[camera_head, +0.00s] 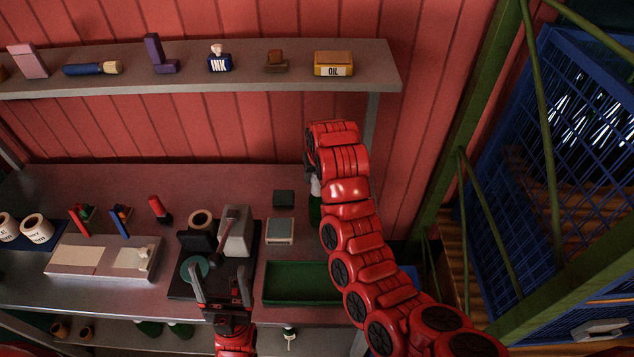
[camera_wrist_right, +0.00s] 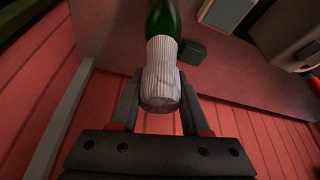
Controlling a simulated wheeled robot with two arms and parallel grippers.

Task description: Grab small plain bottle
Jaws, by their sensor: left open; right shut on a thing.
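A green bottle (camera_head: 314,208) with a pale, wrinkled cover on its neck stands at the right part of the workbench, partly hidden behind my right arm. The right wrist view shows the pale cover (camera_wrist_right: 161,75) and the green glass (camera_wrist_right: 163,18) beyond it. My right gripper (camera_wrist_right: 160,88) is shut on the bottle, its fingers on both sides of the covered neck. In the head view the right gripper (camera_head: 312,172) is mostly hidden by its own wrist. My left gripper (camera_head: 222,278) is open and empty, in front of the dark-based machine.
A green tray (camera_head: 295,283), a small scale (camera_head: 280,231) and a dark block (camera_head: 284,199) are near the bottle. The machine (camera_head: 236,232) stands left of them. A shelf (camera_head: 190,67) with small items, including an oil box (camera_head: 333,63), hangs above.

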